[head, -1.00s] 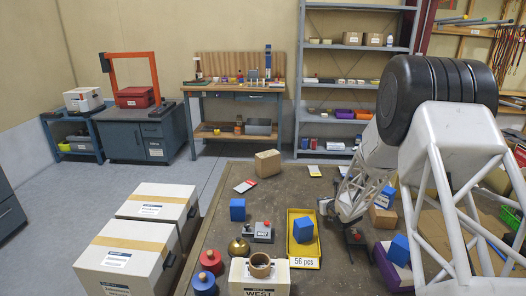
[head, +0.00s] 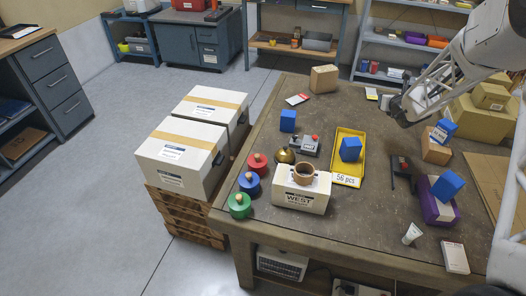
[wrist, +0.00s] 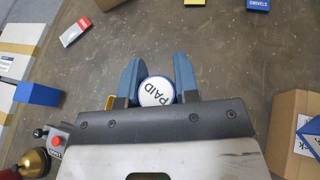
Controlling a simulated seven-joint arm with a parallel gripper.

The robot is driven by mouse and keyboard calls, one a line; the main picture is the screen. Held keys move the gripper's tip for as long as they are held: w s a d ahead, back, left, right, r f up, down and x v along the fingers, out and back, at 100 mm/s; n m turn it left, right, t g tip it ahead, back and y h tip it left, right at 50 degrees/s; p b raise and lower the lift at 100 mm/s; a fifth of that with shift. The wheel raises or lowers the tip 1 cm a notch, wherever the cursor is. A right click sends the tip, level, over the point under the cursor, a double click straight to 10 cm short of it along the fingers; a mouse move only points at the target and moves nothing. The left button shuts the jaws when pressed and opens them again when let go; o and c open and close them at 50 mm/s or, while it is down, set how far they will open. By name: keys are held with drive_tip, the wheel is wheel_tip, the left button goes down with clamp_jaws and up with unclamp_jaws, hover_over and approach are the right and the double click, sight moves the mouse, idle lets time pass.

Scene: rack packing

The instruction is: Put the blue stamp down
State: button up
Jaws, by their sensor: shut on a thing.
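My gripper (wrist: 158,80) has its blue fingers shut on the blue stamp (wrist: 157,91). The stamp shows in the wrist view as a round white face marked PAID with a blue rim, between the two fingers. In the head view my gripper (head: 400,112) is over the far right part of the workbench (head: 330,225), beyond the yellow tray. The stamp cannot be made out there. I cannot tell how high it is above the bench top.
A yellow tray (head: 338,176) holding a blue block stands at mid-bench. A white WEST box (head: 292,200) and red, blue and green knobbed pieces are at the front left. A cardboard box (head: 436,150) and a purple box (head: 434,211) stand right. Bare bench lies around my gripper.

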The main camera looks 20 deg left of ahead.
wheel_tip(320, 180, up, 4)
drive_tip(key=shift+f, duration=0.25)
drive_tip(key=s+a+n+g+y, duration=0.2)
drive_tip(key=a+n+y, duration=0.1)
drive_tip(key=a, duration=0.6)
drive_tip(key=s+a+r+n+g+y, duration=0.1)
drive_tip(key=s+a+n+g+y, duration=0.15)
drive_tip(key=a, duration=0.55)
drive_tip(key=s+a+n+g+y, duration=0.1)
drive_tip(key=a+n+g+y, duration=0.2)
drive_tip(key=a, duration=0.6)
drive_tip(key=s+a+f+n+g, duration=0.1)
drive_tip(key=s+a+n+g, duration=0.9)
drive_tip(key=s+a, duration=0.65)
drive_tip(key=shift+n, duration=0.35)
drive_tip(key=shift+a+f, duration=0.15)
drive_tip(key=shift+f, duration=1.25)
drive_tip(key=shift+a+f, duration=0.1)
drive_tip(key=shift+f, duration=1.25)
wheel_tip(320, 180, down, 6)
drive_tip(key=shift+f, duration=0.15)
